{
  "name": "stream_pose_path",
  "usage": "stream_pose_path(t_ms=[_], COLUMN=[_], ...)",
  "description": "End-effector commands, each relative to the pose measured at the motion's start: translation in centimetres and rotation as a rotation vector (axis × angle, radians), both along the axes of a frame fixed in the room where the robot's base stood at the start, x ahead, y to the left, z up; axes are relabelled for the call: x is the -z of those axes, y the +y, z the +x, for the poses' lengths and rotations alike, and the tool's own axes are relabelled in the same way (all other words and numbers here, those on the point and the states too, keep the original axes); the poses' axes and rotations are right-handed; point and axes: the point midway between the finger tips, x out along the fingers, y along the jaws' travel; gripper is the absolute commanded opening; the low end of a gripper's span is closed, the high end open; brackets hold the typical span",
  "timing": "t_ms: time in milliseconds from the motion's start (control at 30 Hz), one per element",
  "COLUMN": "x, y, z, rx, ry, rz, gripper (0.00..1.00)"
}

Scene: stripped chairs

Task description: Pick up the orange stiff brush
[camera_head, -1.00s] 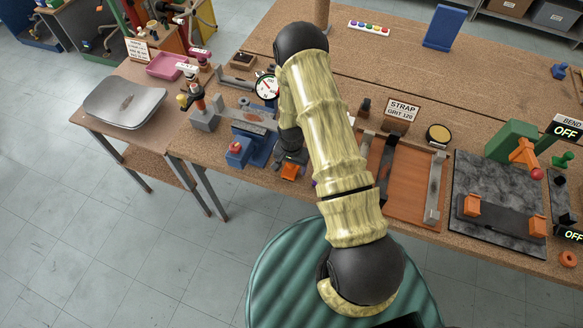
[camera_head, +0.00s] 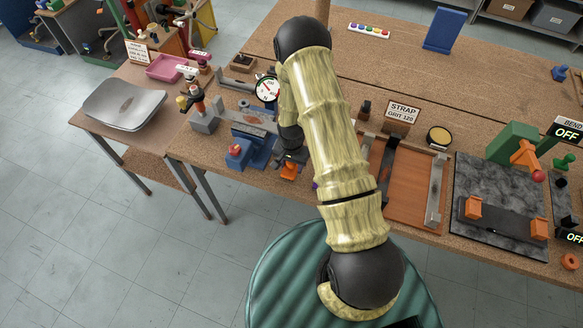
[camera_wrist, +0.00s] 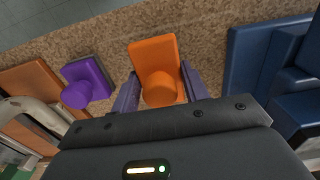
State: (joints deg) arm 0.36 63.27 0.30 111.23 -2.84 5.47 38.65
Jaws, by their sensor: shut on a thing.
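The orange stiff brush (camera_wrist: 153,55) has a flat rectangular block and a round knob. In the wrist view it sits between the two purple fingers of my gripper (camera_wrist: 158,88), which are shut on it. In the head view the orange brush (camera_head: 289,170) shows near the front edge of the workbench, just below my gripper (camera_head: 291,158). My arm hides part of the bench around it. I cannot tell whether the brush is clear of the bench top.
A purple knobbed block (camera_wrist: 88,80) lies beside the brush. A blue vise (camera_head: 256,150) stands close on the other side. The orange-brown strap tray (camera_head: 412,190) lies to the right. A metal pan (camera_head: 124,104) rests on the left table.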

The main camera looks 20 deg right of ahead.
Motion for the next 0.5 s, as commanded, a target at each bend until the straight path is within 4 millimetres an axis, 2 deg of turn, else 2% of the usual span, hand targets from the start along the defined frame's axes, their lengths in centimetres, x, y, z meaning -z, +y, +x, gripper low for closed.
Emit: stream_pose_path(t_ms=[167,500], x=[-2.6,-9.2], y=[0.0,0.0], z=[0.1,0.1], rx=[0.000,0.000], ry=[-0.005,-0.006], rz=[0.000,0.000], gripper=[0.21,0.21])
